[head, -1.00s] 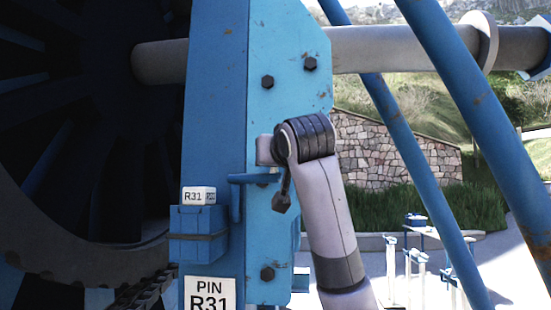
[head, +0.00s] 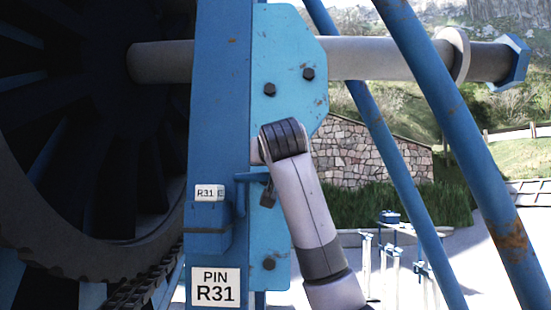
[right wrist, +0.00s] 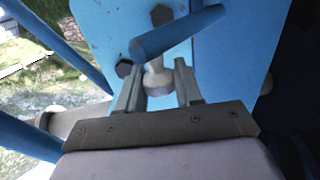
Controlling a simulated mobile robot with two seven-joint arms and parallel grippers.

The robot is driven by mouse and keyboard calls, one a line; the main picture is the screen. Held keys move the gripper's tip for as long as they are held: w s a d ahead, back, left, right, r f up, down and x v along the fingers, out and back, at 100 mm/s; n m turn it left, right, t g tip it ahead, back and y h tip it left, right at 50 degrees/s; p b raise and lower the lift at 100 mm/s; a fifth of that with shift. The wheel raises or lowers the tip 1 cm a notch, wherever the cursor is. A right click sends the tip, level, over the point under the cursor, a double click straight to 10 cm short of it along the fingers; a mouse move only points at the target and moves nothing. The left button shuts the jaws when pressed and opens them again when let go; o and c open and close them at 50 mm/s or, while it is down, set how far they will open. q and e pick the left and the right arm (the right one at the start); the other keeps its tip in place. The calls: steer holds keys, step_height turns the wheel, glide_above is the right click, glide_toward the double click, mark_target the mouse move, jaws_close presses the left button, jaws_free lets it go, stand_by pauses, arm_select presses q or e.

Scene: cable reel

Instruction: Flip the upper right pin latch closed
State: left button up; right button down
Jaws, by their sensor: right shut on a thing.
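The blue pin latch shows in the head view as a bent blue handle (head: 252,177) beside the light blue plate, above the PIN R31 label. In the right wrist view the blue bar of the latch (right wrist: 178,36) crosses above a short grey metal pin (right wrist: 157,76). My right gripper (right wrist: 159,66) has its two fingers on either side of this pin and is shut on it. In the head view my right arm comes up from the bottom and its wrist (head: 284,138) covers part of the plate; the fingertips are hidden there. My left gripper is not in view.
Bolts stud the light blue plate (head: 288,45). A grey axle (head: 375,58) runs right past sloping blue struts (head: 455,120). The dark reel (head: 70,130) fills the left.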

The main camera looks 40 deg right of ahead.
steer(key=shift+s+a+r+m+g+h, duration=0.1)
steer(key=shift+a+r+m+g+h, duration=0.25)
steer(key=shift+a+m+g+h, duration=0.55)
steer(key=shift+w+a+r+m+g+h, duration=0.1)
steer(key=shift+w+a+m+g+h, duration=0.2)
steer(key=shift+a+m+g+h, duration=1)
steer(key=shift+w+a+f+m+g+h, duration=0.1)
steer(key=shift+w+a+m+g+h, duration=0.3)
steer(key=shift+m+g, duration=0.95)
steer(key=shift+w+a+r+m+g+h, duration=0.1)
steer(key=shift+w+a+m+g+h, duration=0.1)
steer(key=shift+a+m+g+h, duration=1.3)
steer(key=shift+d+n+g+y, duration=0.3)
steer(key=shift+n+g+y, duration=0.2)
steer(key=shift+g, duration=0.25)
steer(key=c, duration=0.8)
jaws_free()
steer(key=shift+w, duration=0.1)
steer(key=shift+f, duration=0.25)
steer(key=shift+s+a, duration=0.15)
steer(key=shift+a, duration=1.05)
steer(key=shift+s+a, duration=0.2)
steer(key=shift+a, duration=1)
steer(key=shift+s+a, duration=0.15)
steer(key=shift+a, duration=1.05)
